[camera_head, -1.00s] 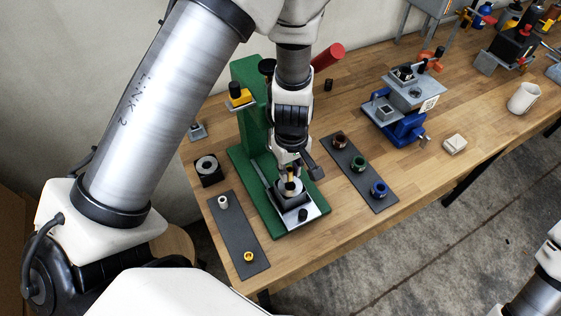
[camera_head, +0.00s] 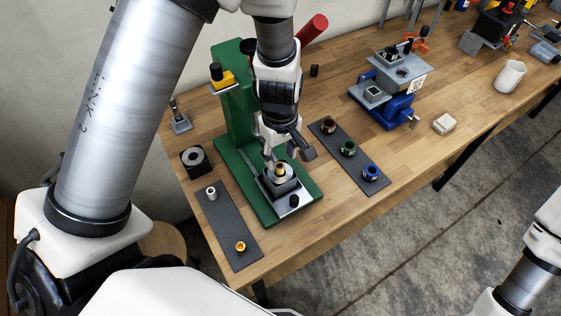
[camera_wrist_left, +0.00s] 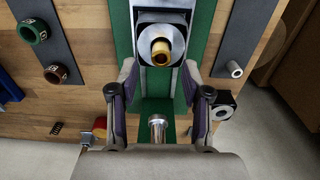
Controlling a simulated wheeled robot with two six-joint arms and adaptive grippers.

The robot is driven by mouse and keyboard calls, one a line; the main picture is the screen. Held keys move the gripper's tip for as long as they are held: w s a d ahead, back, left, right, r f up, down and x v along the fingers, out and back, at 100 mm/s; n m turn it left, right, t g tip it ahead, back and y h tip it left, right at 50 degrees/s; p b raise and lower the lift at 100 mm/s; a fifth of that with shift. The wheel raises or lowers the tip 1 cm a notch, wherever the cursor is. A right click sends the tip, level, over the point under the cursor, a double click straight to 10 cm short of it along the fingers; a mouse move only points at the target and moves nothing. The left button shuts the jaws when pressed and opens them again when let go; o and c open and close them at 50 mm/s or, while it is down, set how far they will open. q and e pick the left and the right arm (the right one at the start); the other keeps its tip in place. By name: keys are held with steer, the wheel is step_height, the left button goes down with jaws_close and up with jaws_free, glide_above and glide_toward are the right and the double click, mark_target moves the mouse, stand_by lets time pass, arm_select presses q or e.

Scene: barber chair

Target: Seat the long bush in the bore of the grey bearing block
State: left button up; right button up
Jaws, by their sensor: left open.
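A brass-coloured bush (camera_head: 281,169), apparently the long bush, stands upright in a block with a grey top (camera_head: 283,185) on the green press's base. I take that block for the grey bearing block. In the left wrist view the bush (camera_wrist_left: 161,49) sits within the block's grey ring (camera_wrist_left: 147,41) and sticks out of it. How deep it sits cannot be told. My left gripper (camera_head: 284,153) is open and empty just above and behind the bush. In the left wrist view its fingers (camera_wrist_left: 160,72) are spread apart, clear of the bush. My right gripper is out of view.
The green press (camera_head: 231,113) rises behind the block; its ram (camera_wrist_left: 157,130) shows in the wrist view. A dark mat (camera_head: 226,227) holds a light bush and a short brass ring. Another mat (camera_head: 335,150) holds coloured rings. A dark ringed block (camera_head: 193,158) stands left.

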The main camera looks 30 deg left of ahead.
mark_target(280, 166)
arm_select(q)
step_height(280, 166, up, 8)
steer(key=shift+b, duration=0.45)
steer(key=shift+s, duration=0.1)
